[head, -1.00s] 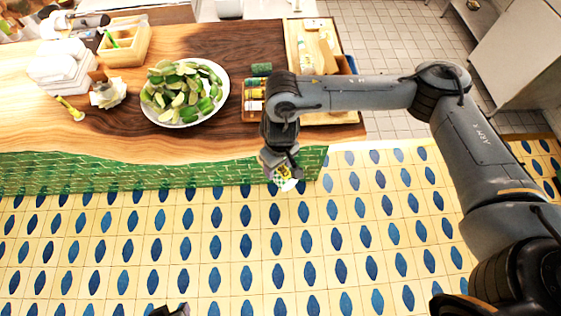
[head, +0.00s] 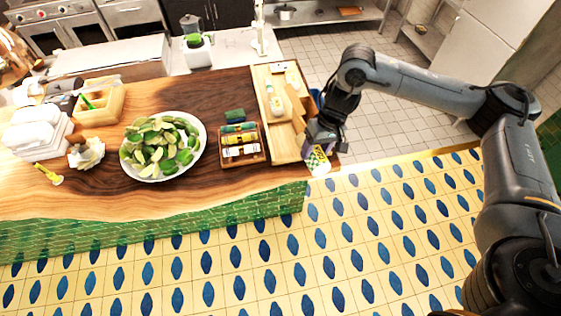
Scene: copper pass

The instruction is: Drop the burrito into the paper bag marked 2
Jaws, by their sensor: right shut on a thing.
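My right gripper (head: 321,145) is shut on a small wrapped thing with a green-and-yellow checked pattern and a white end, which looks like the burrito (head: 318,162). It holds it at the counter's right front corner, beside the long wooden tray. The jaws hide the burrito's upper part. I cannot make out a paper bag marked 2 in the head view. My left gripper is not in view.
The counter (head: 225,87) carries a long wooden tray (head: 287,150), a small bottle crate (head: 262,155), a plate of limes (head: 199,160), white boxes (head: 35,130) and a wooden caddy (head: 112,108). Tiled floor (head: 400,220) lies open in front and to the right.

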